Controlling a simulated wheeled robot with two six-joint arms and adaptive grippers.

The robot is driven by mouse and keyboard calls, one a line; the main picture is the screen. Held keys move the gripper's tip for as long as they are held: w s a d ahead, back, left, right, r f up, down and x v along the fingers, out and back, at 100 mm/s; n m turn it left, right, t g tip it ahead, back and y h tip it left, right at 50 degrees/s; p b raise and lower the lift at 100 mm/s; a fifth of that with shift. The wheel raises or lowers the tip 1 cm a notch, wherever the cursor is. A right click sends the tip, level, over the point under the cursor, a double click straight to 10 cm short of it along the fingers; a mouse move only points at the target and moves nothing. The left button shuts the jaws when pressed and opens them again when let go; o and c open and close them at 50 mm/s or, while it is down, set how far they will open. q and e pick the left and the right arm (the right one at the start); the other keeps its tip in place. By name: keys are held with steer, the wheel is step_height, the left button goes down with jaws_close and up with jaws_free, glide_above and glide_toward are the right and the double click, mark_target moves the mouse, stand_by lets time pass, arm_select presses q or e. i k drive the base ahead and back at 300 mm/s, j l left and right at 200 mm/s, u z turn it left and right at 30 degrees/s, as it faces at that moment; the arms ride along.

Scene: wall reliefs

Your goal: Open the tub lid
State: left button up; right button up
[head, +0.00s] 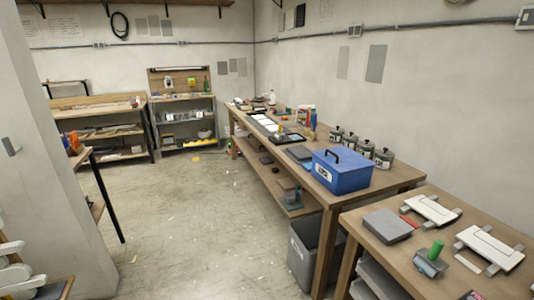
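A blue box (342,172) with a closed lid, a black handle on top and a white label stands on the long wooden bench at the right. Two flat white rectangular pieces with grey clips lie on the near right table, one farther back (432,209) and one nearer (489,248). I cannot tell whether they are lids on shallow tubs, or which item is the tub. Neither of my grippers is in view.
The near right table (375,252) also holds a grey flat case (388,225) and a green-topped item (436,249). A grey bin (305,255) stands under the long bench (398,180). Several jars line the wall. The floor (190,220) in the middle is mostly clear.

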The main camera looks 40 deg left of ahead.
mark_target(342, 159)
steer(key=u, duration=0.6)
steer(key=i+j, duration=0.65)
steer(key=i+j+u, duration=0.05)
